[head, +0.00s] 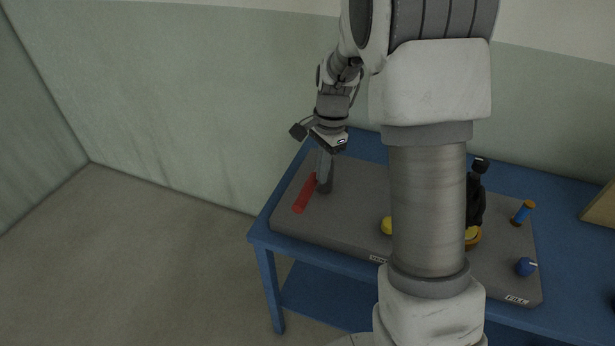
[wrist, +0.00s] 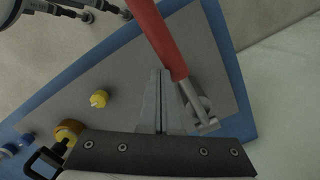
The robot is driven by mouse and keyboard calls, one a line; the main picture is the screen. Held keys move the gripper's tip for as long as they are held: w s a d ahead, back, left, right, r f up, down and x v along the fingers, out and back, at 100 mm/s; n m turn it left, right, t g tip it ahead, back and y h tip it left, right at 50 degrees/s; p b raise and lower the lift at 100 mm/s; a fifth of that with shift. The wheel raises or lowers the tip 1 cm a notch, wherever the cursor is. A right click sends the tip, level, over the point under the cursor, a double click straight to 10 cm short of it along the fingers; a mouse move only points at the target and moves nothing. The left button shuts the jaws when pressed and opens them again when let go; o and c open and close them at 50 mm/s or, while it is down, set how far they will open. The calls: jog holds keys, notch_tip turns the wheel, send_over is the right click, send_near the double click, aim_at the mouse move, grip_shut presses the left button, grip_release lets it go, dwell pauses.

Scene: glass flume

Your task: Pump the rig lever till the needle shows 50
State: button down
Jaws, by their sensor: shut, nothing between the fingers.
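The rig is a grey slab (head: 345,225) on a blue table. Its red lever (head: 304,194) is at the slab's left end, tilted, beside a short dark pivot post. In the wrist view the red lever (wrist: 158,36) runs from the top edge to a grey pivot bracket (wrist: 204,112). My gripper (head: 325,172) points down close beside the lever. In the wrist view its fingers (wrist: 162,78) are shut and empty, with the tips next to the lever's side; whether they touch it I cannot tell. No needle or dial face is readable in either view.
A yellow knob (head: 387,225), a black upright fitting (head: 475,200), a blue-and-orange part (head: 523,212) and a blue knob (head: 525,267) stand on the slab. My arm hides the slab's middle. The wall is close behind the blue table (head: 262,222); the floor at left is clear.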

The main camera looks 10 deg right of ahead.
jog(key=shift+r, duration=0.1)
notch_tip(320, 180, up, 17)
jog(key=d+p, duration=0.1)
jog(key=shift+w+d, duration=0.3)
jog(key=shift+d, duration=0.05)
jog(key=shift+r, duration=0.1)
dwell(1.3)
jog(key=w+a+n+g+p, duration=0.1)
jog(key=w+a+n+p, duration=0.1)
jog(key=n, duration=1)
jog(key=w+a+n+g+h+p, duration=0.1)
jog(key=a+n+p, duration=0.3)
jog(key=n, duration=0.9)
jog(key=shift+w+g+h+p, duration=0.3)
jog(key=shift+w+g+p, duration=0.1)
jog(key=shift+g+p, duration=0.2)
jog(key=p+x, duration=0.1)
jog(key=x, duration=1.3)
jog(key=shift+a, duration=0.1)
